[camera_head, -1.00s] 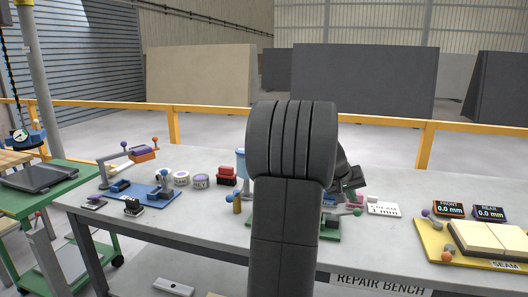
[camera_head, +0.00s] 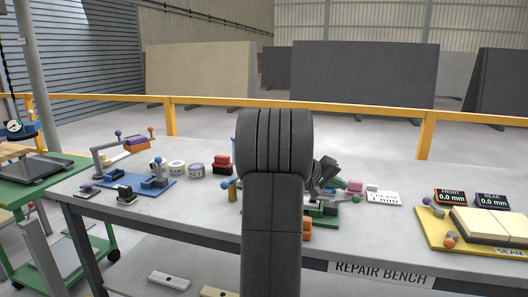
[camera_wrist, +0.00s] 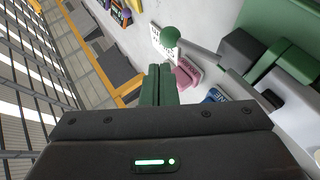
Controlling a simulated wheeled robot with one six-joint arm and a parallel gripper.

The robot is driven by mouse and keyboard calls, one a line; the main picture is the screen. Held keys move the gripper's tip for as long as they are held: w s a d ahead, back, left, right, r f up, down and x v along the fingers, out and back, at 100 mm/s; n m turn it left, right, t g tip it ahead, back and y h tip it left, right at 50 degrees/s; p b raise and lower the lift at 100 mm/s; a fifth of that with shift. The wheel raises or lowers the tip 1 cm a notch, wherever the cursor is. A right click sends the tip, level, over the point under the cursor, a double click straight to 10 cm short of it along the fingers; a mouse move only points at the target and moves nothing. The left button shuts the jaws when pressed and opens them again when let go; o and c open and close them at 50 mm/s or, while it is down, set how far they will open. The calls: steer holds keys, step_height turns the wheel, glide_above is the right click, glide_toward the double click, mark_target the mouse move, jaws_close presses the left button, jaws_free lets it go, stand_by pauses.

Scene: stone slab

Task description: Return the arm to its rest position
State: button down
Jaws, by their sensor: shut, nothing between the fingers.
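My arm (camera_head: 272,200) stands upright in the middle of the head view, in front of the bench. My wrist (camera_head: 325,175) shows partly to its right, over the bench; the fingertips are hidden or too small to tell there. In the wrist view my gripper (camera_wrist: 158,84) has its two dark green fingers together, with nothing between them. Beyond the fingertips lie a pink block (camera_wrist: 187,74) and a white label card (camera_wrist: 164,42), apparently below them. A green ball knob (camera_wrist: 170,36) on a grey lever shows close beside the fingers.
The grey repair bench (camera_head: 225,222) holds a blue fixture (camera_head: 150,182), tape rolls (camera_head: 178,170), a red block (camera_head: 222,165) and a yellow seam board (camera_head: 432,232). A green cart (camera_head: 60,182) stands left. A yellow rail (camera_head: 360,103) runs behind.

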steer(key=shift+w+a+f+n+t+h+p, duration=0.2)
steer(key=shift+a+n+h+p, duration=0.3)
steer(key=shift+a+h, duration=0.7)
steer(key=shift+w+a+f+n+h+p, duration=0.15)
steer(key=shift+a+f+n+h+p, duration=0.3)
steer(key=shift+a+h, duration=0.8)
steer(key=shift+w+a+f+n+t+h+p, duration=0.15)
steer(key=shift+a+n+h+p, duration=0.2)
steer(key=shift+a+n+h, duration=0.6)
steer(key=shift+a+r+m, duration=0.25)
steer(key=shift+a+m, duration=0.05)
steer(key=shift+a, duration=0.15)
